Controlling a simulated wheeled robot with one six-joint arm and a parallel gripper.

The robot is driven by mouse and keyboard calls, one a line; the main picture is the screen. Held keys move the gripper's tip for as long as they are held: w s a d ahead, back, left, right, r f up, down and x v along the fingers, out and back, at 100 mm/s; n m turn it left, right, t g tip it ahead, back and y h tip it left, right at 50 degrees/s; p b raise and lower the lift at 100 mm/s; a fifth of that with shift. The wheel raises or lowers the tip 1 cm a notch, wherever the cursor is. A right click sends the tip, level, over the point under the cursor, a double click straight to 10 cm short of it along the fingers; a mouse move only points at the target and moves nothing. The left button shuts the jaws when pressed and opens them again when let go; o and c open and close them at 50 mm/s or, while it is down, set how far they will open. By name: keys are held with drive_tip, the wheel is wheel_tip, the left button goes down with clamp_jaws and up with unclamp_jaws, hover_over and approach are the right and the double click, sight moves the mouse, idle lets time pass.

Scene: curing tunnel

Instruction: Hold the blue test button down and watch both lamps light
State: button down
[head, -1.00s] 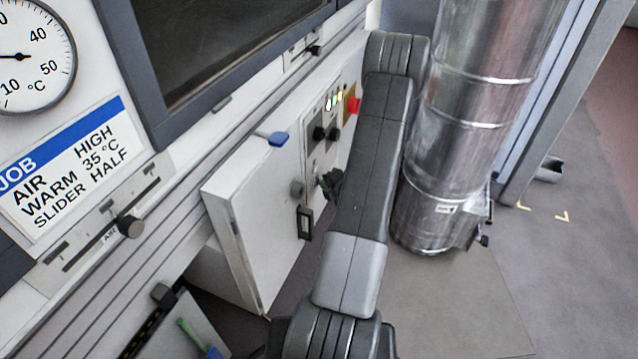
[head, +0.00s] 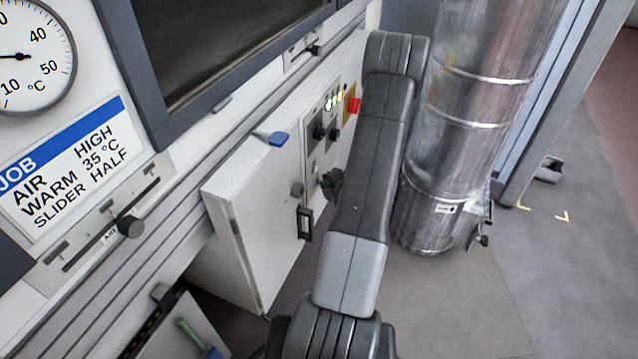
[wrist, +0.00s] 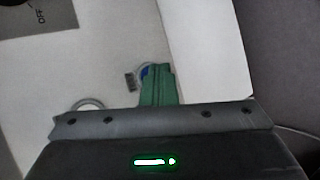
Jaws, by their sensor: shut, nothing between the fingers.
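The blue test button (wrist: 145,72) shows as a small blue patch inside a pale ring on the white panel in the wrist view. My gripper (wrist: 157,70) is shut and empty, its green fingers side by side. The fingertips overlap the button's right part and hide it. I cannot tell whether they touch it or press it. In the head view my gripper (head: 329,182) is a dark shape at the control panel, mostly behind my arm. A row of small green and yellowish lights (head: 334,99) glows high on that panel; I cannot tell which are the task's lamps.
A red button (head: 353,105) on a yellow plate sits beside the lights. Dark knobs (head: 319,133) are below. A large metal duct (head: 465,130) stands close right of my arm.

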drive_tip(key=shift+d, duration=0.1)
idle(0.7)
drive_tip(key=shift+s+d, duration=0.25)
drive_tip(key=shift+d, duration=0.4)
drive_tip(key=d, duration=0.1)
drive_tip(key=s+d+p, duration=0.1)
drive_tip(key=d, duration=0.2)
drive_tip(key=shift+s+d, duration=0.25)
drive_tip(key=shift+d, duration=0.15)
drive_tip(key=d, duration=0.1)
drive_tip(key=s+d, duration=0.1)
drive_tip(key=d, duration=0.1)
drive_tip(key=shift+s+d+p, duration=0.1)
drive_tip(key=shift+d+p, duration=0.2)
drive_tip(key=shift+p, duration=0.05)
idle(0.4)
